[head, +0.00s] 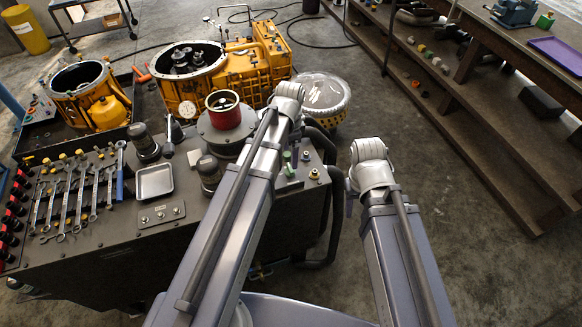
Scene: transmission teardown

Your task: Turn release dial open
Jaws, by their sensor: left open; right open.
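I cannot tell for sure which part is the release dial. A red-rimmed round part (223,104) stands on a wide grey round base (226,138) at the back right of the dark cart. Dark capped cylinders stand near it, one at the back (143,143) and one in front (209,174). A small plate with knobs (160,215) lies on the cart's front edge. My two arms reach in from the bottom, the left one passing in front of the cart's right part. Neither gripper's fingers can be made out; the arm links hide what lies behind them.
The dark cart (100,250) holds wrenches (78,195) and a silver tray (154,181). Yellow transmission housings (250,68) stand behind it, with a clear-covered round drum (323,95) beside them. A stepped wooden bench (470,120) is at right. Open floor lies between.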

